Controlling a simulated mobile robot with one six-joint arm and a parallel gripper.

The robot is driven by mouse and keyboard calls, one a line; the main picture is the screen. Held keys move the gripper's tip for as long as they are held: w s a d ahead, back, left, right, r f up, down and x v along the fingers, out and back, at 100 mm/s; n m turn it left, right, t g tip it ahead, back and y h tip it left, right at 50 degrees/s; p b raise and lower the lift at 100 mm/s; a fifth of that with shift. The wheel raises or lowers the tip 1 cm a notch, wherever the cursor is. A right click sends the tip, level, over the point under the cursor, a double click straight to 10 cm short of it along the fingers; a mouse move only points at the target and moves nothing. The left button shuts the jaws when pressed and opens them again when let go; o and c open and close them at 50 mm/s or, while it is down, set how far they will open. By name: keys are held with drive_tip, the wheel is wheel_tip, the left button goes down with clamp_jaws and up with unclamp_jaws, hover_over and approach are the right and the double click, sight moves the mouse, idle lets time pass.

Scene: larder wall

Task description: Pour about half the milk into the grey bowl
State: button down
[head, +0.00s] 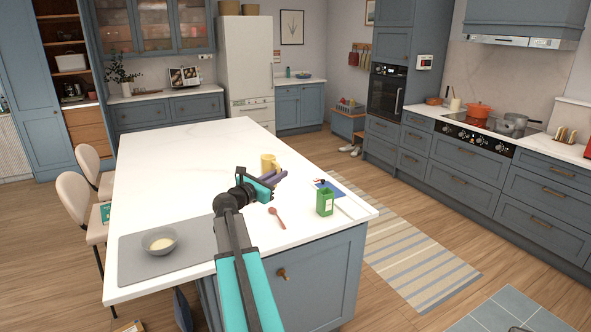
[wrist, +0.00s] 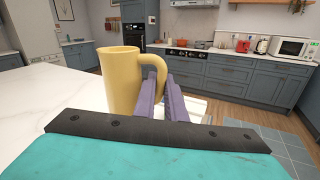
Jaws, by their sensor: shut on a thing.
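My gripper (head: 274,178) is shut on the handle of a yellow jug (head: 269,162). In the wrist view the purple fingers (wrist: 168,98) close around the handle on the right side of the yellow jug (wrist: 118,80). The jug is upright; its inside is hidden, so I cannot see any milk. I cannot tell whether its base touches the island top. The grey bowl (head: 160,248) stands on a grey mat (head: 135,265) at the island's front left, with something pale cream in it. The bowl is out of the wrist view.
A green carton (head: 324,202) stands at the island's right, by a blue item (head: 333,188). A reddish-brown spoon (head: 276,218) lies in front of my gripper. The white island top (head: 180,170) is clear at the back and left. Chairs (head: 78,205) stand along its left side.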

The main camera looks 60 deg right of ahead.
drive_tip(key=w+a+f+n+t, duration=0.3)
drive_tip(key=w+a, duration=0.4)
drive_tip(key=a, duration=0.6)
drive_tip(key=w+a+f+t, duration=0.2)
drive_tip(key=w+a+f, duration=0.3)
drive_tip(key=a, duration=0.8)
drive_tip(key=w+a+f+n+t, duration=0.25)
drive_tip(key=w+a, duration=0.55)
drive_tip(key=a, duration=0.6)
drive_tip(key=a+f+n+t+y+b, duration=0.1)
drive_tip(key=a+f+t, duration=0.15)
drive_tip(key=a, duration=0.65)
drive_tip(key=a+f+n+t+y+b, duration=0.1)
drive_tip(key=a+f, duration=0.2)
drive_tip(key=a, duration=0.5)
drive_tip(key=s+a+f+n+t+y+b, duration=0.1)
drive_tip(key=s+a+f+t+b, duration=0.1)
drive_tip(key=a+f+b, duration=0.7)
wheel_tip(320, 180, down, 2)
drive_tip(key=shift+a+f+y+b, duration=0.1)
drive_tip(key=shift+a+y+b, duration=0.2)
drive_tip(key=shift+a+b, duration=0.15)
drive_tip(key=shift+s+a, duration=0.1)
drive_tip(key=shift+a, duration=0.05)
